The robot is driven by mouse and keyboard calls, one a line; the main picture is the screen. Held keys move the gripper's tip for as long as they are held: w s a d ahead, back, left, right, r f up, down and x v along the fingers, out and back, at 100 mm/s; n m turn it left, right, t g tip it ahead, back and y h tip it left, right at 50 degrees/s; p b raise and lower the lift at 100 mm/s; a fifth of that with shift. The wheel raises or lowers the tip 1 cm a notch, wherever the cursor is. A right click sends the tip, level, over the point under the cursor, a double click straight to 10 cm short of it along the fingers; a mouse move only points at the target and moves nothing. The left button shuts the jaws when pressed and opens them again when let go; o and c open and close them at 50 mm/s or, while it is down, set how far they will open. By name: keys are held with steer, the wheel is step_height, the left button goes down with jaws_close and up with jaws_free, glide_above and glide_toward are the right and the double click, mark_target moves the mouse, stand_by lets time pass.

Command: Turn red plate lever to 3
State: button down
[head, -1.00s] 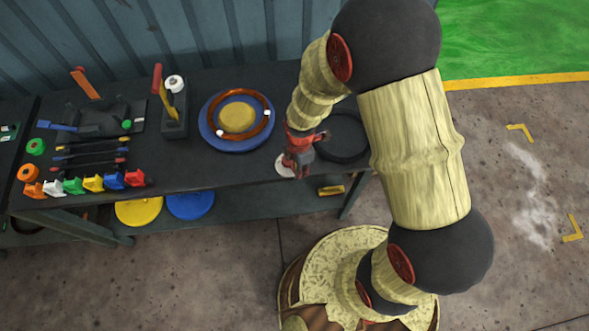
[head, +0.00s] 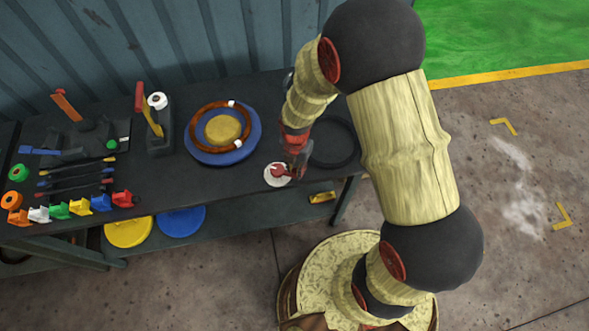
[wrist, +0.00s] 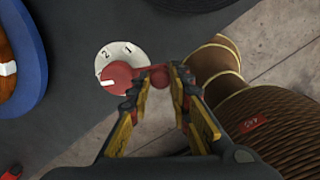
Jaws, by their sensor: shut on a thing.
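The red plate lever shows in the wrist view as a round red hub (wrist: 118,77) with a short arm reaching right. It sits on a white round dial plate (wrist: 112,51) marked 2 and 1. A white line on the hub points left, below the 2; no numeral is readable there. My gripper (wrist: 157,84) is shut on the lever's outer end, its fingertips on either side of it. In the head view, the white plate (head: 270,180) lies at the bench's front edge, with my gripper (head: 293,169) at its right side.
A blue disc (head: 251,147) with a brown ring (head: 198,122) stands left of the plate. A black ring (head: 345,160) lies to the right, partly behind my arm. An upright lever stand (head: 159,142) and several coloured parts fill the bench's left side.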

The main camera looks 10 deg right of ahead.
stand_by(0.4)
steer(key=c, duration=1.6)
jaws_free()
step_height(320, 180, up, 12)
